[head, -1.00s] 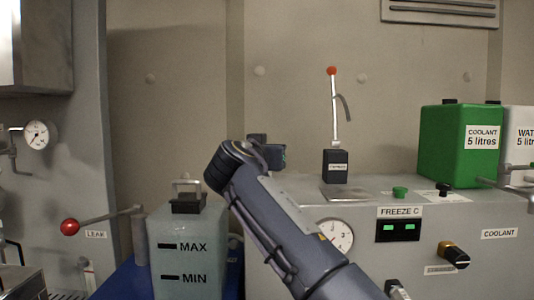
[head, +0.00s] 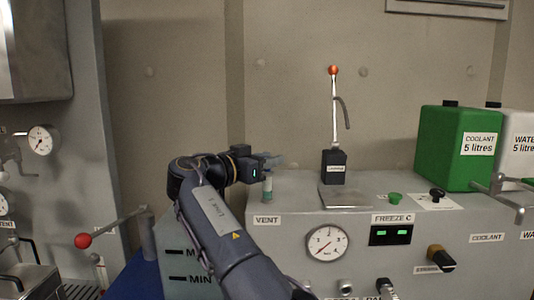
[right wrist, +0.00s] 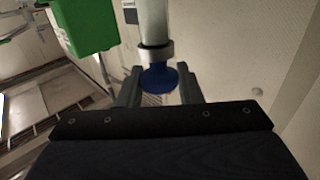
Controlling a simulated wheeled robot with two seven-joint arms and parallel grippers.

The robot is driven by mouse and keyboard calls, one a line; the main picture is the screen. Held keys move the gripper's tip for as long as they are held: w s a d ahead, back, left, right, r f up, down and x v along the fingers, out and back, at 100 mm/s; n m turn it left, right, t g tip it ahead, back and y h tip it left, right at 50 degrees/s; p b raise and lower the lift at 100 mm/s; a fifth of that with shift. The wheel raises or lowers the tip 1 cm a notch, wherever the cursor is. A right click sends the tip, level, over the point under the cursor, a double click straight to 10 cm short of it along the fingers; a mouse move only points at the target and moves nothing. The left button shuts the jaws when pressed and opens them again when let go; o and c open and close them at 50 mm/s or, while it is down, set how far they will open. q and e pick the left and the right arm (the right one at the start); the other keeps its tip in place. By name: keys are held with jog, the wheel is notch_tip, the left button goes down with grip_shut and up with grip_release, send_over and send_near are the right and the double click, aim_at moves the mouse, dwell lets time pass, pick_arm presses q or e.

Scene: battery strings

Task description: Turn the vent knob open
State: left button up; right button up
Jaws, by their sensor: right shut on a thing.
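The vent fitting (head: 267,188) is a short pale upright post behind the VENT label (head: 267,220), at the left end of the grey console. My right gripper (head: 272,161) reaches it from the left and is shut at its top. In the right wrist view a blue knob (right wrist: 160,78) sits between the two fingers of my right gripper (right wrist: 160,90), beside a metal collar and a pale tube. In the head view the fingers mostly hide the knob, and I cannot tell how far it is turned. My left gripper is not in view.
A tank with level marks (head: 172,250) stands left of the console, partly behind my right arm. A red-ended lever (head: 83,240) is farther left. A tall orange-tipped lever (head: 334,110) and a green coolant can (head: 452,150) stand to the right.

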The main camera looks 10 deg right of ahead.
dwell(0.3)
jog(key=o, duration=0.9)
jog(key=shift+o, duration=0.2)
jog(key=v, duration=0.7)
jog(key=shift+s+a+b, duration=0.2)
jog(key=shift+a+b, duration=0.1)
jog(key=shift+f, duration=0.1)
